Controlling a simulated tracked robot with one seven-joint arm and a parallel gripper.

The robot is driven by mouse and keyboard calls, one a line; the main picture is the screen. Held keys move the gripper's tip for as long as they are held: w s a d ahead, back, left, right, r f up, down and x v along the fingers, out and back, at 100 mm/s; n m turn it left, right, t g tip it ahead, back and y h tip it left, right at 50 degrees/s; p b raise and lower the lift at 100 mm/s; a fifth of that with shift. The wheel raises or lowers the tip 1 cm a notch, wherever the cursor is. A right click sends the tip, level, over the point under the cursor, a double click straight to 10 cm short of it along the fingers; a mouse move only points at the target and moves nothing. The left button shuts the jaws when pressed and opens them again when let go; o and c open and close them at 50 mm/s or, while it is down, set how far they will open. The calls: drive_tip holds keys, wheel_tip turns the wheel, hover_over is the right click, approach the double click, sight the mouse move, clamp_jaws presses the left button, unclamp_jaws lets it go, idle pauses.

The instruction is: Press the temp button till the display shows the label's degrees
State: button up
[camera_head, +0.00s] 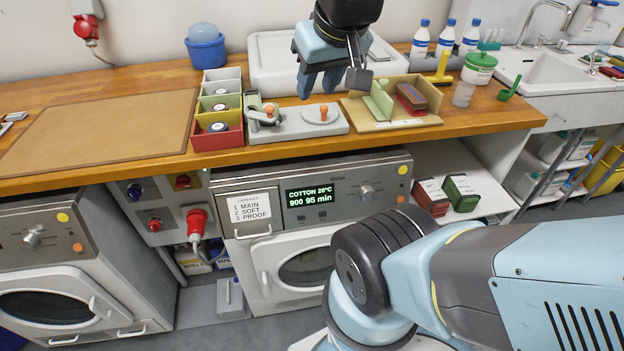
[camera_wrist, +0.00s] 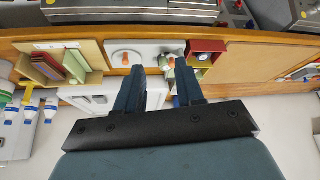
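The washing machine (camera_head: 385,172) under the counter has a lit display (camera_head: 310,195) reading "COTTON 20°C" and "900 95 min". A round knob (camera_head: 367,191) sits right of the display. Any buttons near the display are too small to read, so I cannot pick out the temp button. A white card (camera_head: 249,208) left of the display reads "CAPSULES 1 MAIN 2 SOFT 3 PROOF". I can read no label giving degrees. My gripper (camera_head: 334,80) is open and empty above the counter's rear part, its fingers also apart in the wrist view (camera_wrist: 157,82).
The counter (camera_head: 275,152) holds stacked coloured bins (camera_head: 218,138), a grey fixture with orange knobs (camera_head: 300,124) and a wooden stand (camera_head: 440,98). A red plug (camera_head: 196,221) hangs left of the washer. Red and green boxes (camera_head: 461,193) sit on a shelf at its right.

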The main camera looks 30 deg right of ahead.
clamp_jaws()
idle(1.2)
